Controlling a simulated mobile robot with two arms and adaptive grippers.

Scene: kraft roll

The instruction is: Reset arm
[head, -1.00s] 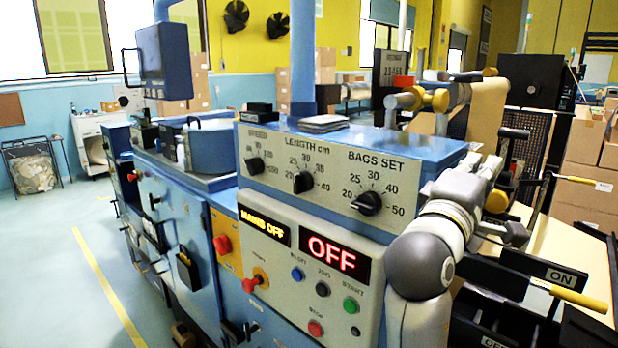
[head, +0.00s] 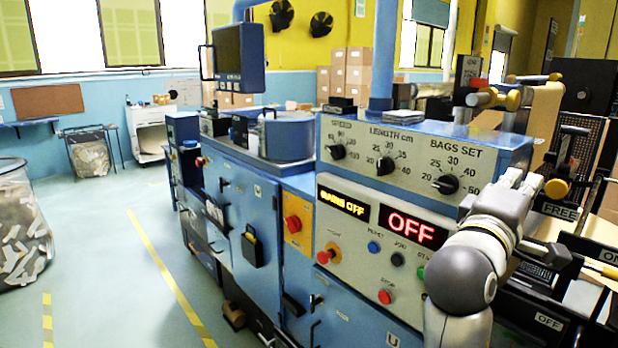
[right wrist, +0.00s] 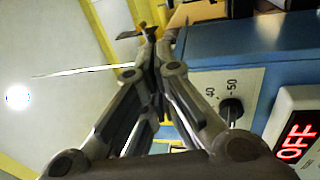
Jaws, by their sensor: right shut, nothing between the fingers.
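My right arm rises in front of the right end of the blue machine's control panel (head: 345,225). My right gripper (head: 522,180) is at the top of that arm, near the panel's right corner, small and partly hidden by the wrist. In the right wrist view my right gripper (right wrist: 157,45) has its fingers together and nothing between them. The BAGS SET knob (head: 446,184) is left of the gripper in the head view. It also shows in the right wrist view (right wrist: 231,110), beside the fingers and apart from them. My left gripper is not in view.
The panel's red display (head: 412,228) reads OFF. A monitor (head: 238,52) stands above the machine. A bin of scraps (head: 22,225) stands at the far left. Black frames with levers and FREE and OFF labels crowd the right of my arm. The floor (head: 110,270) at left is clear.

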